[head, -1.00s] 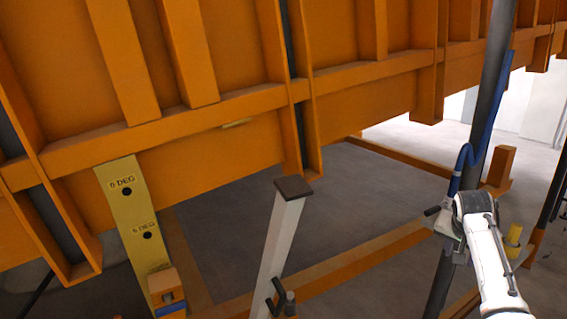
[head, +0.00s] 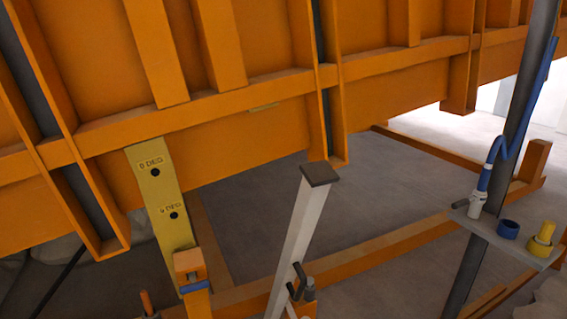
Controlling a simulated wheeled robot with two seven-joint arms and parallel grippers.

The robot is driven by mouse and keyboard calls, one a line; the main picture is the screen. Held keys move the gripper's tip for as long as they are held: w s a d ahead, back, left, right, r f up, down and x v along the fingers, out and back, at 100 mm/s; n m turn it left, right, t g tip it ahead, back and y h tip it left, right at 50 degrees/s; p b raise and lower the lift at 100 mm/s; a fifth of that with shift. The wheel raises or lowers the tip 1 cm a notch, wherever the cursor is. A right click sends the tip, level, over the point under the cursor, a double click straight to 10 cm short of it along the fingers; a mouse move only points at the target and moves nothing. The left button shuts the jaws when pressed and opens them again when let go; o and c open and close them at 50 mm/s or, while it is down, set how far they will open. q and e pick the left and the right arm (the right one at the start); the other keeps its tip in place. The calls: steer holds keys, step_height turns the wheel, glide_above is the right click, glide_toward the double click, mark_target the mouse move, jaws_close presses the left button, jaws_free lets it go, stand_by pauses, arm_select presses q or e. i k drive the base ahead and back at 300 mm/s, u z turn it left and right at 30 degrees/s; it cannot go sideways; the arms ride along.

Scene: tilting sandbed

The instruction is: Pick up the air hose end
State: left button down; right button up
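The blue air hose (head: 487,175) hangs down along a dark post at the right of the head view. Its pale grey end (head: 477,205) points down at the left part of a small grey shelf (head: 505,240) on the post. Whether the end rests on the shelf or sits in a holder, I cannot tell. A short blue ring or socket (head: 508,229) and a yellow fitting (head: 541,240) are on the same shelf, to the right of the hose end. Neither of my grippers shows in the head view.
The dark post (head: 511,140) rises past the shelf. A large orange ribbed frame (head: 240,140) fills the upper view. A yellow degree plate (head: 160,205) and a grey capped prop (head: 298,240) stand below it. An orange floor beam (head: 385,249) runs toward the post.

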mark_target(487, 170)
steer(key=z, duration=1.35)
